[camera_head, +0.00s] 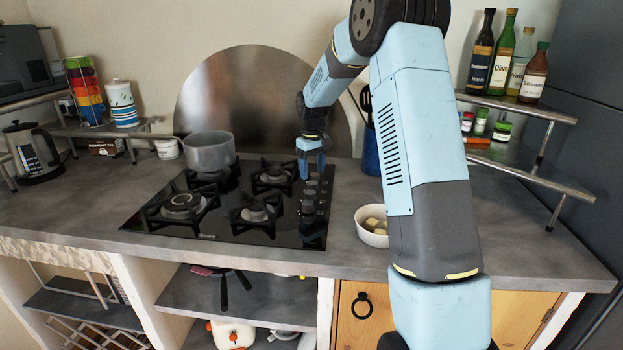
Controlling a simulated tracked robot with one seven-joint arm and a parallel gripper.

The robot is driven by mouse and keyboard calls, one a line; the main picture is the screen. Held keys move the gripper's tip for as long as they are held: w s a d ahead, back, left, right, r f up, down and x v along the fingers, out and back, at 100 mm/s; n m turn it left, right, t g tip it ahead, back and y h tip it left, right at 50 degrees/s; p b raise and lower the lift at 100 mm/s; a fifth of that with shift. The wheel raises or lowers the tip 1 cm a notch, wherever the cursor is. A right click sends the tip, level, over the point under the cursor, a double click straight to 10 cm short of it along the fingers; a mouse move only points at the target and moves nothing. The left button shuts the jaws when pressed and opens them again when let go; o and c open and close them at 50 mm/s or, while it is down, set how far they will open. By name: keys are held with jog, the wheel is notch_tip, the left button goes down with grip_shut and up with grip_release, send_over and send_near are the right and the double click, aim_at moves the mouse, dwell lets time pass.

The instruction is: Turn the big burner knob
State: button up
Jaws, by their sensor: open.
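The black glass gas hob (208,228) is set into the grey counter. Its control knobs (308,207) stand in a front-to-back row along the right side of the hob. They are dark and small, and I cannot tell which one is for the big burner. The largest burner (182,204) appears to be the front left one. My gripper (312,174) is open, points down and hangs at the far end of the knob row. It hides part of that end, and I cannot tell whether it touches a knob.
A grey pot (209,152) stands on the back left burner. A white bowl of pale cubes (373,226) sits right of the knobs, near my arm. A blue utensil holder (374,150) stands behind my arm. Bottles (502,58) stand on the right shelf. The counter's front strip is clear.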

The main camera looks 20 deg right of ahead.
aim_at(313, 183)
notch_tip(313, 183, up, 10)
jog(key=shift+f, duration=0.25)
jog(key=shift+c, duration=1.4)
notch_tip(313, 183, down, 14)
jog(key=n, duration=0.5)
jog(key=shift+s+r, duration=0.15)
jog(key=shift+c, duration=0.5)
